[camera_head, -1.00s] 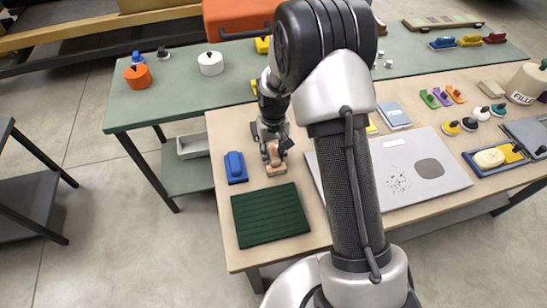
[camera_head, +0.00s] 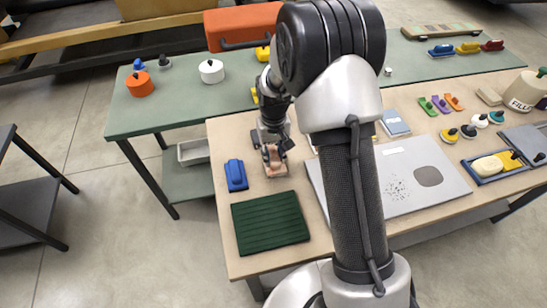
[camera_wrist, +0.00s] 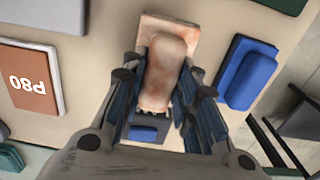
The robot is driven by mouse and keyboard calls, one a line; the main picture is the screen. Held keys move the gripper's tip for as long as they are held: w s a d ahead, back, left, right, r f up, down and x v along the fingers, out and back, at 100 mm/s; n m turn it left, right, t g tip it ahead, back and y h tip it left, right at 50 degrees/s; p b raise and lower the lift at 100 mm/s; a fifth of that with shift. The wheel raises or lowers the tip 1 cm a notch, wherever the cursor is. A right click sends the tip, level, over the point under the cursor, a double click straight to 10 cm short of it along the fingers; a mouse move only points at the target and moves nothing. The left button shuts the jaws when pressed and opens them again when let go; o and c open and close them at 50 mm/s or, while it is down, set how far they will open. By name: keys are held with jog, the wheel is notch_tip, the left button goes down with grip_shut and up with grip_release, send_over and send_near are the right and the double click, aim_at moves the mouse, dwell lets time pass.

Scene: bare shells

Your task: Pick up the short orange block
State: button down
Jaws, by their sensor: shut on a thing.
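A short salmon-orange block with a rounded grip on a flat, mottled base (camera_head: 276,172) is on the wooden table, just right of a blue block. It also shows in the wrist view, with its grip (camera_wrist: 163,72) upper middle. My gripper (camera_head: 273,150) is over it, fingers pointing down. In the wrist view my gripper's fingers (camera_wrist: 165,98) stand on both sides of the grip and are shut on it. I cannot tell whether the base is clear of the tabletop.
The blue block (camera_head: 236,174) stands close left, also in the wrist view (camera_wrist: 248,75). A dark green ribbed mat (camera_head: 270,223) lies in front. A grey panel (camera_head: 440,155) lies to the right.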

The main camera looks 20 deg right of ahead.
aim_at(273, 154)
notch_tip(273, 154, up, 17)
jog(key=p, duration=0.4)
jog(key=shift+f, duration=0.1)
